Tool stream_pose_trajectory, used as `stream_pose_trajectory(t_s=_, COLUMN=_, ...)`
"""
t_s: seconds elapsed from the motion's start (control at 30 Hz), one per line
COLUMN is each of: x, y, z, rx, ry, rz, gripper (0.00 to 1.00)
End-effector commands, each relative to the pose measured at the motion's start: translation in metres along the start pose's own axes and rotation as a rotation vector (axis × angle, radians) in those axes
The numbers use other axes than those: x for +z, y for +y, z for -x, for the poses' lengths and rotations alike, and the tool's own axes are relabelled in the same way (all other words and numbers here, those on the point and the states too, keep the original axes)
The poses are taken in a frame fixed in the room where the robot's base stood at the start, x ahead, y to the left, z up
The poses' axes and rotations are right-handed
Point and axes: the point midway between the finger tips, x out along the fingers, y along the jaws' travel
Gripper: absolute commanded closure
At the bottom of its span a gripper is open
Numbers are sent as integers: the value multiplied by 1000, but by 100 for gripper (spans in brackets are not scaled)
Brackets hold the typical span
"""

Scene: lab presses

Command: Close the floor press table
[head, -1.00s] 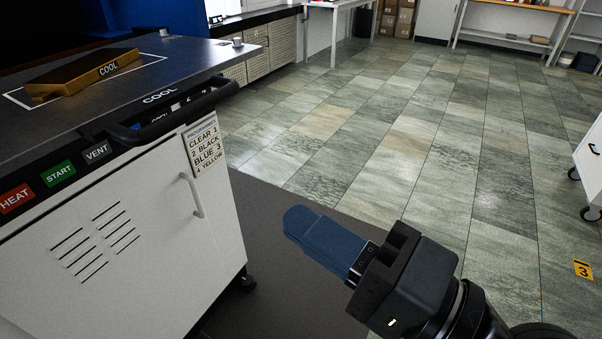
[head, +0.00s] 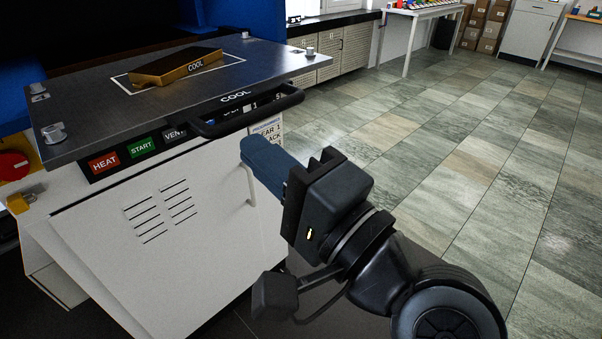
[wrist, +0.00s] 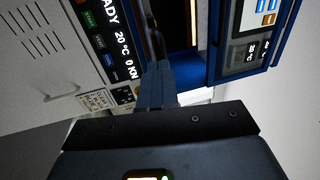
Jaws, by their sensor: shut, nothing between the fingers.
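The floor press table (head: 80,108) is a dark metal slab pulled out from the blue press frame. It has a black bar handle (head: 250,112) along its front right edge. A gold-coloured block marked COOL (head: 178,66) lies on top. My gripper (head: 247,147) has blue fingers, shut and empty, in front of the white cabinet. In the head view it shows just below the handle, overlapping the sign; whether it touches anything cannot be told. In the wrist view the shut fingers (wrist: 155,80) point toward the press front.
The white press cabinet (head: 165,260) has HEAT, START and VENT buttons and a door handle. A red emergency button (head: 12,165) is at the left. A control screen (wrist: 262,30) shows in the wrist view. The tiled floor (head: 470,150) to the right is clear.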

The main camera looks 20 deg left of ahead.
Motion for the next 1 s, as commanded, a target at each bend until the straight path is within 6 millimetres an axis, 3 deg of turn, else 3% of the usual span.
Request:
stream_pose_trajectory(t_s=0.2, x=0, y=-1, z=-20, rx=-1, ry=0, rz=0, gripper=100)
stream_pose_trajectory(t_s=0.77, x=0, y=1, z=-27, rx=-1, ry=1, rz=0, gripper=100)
stream_pose_trajectory(t_s=1.0, x=0, y=6, z=-59, rx=-2, ry=1, rz=0, gripper=100)
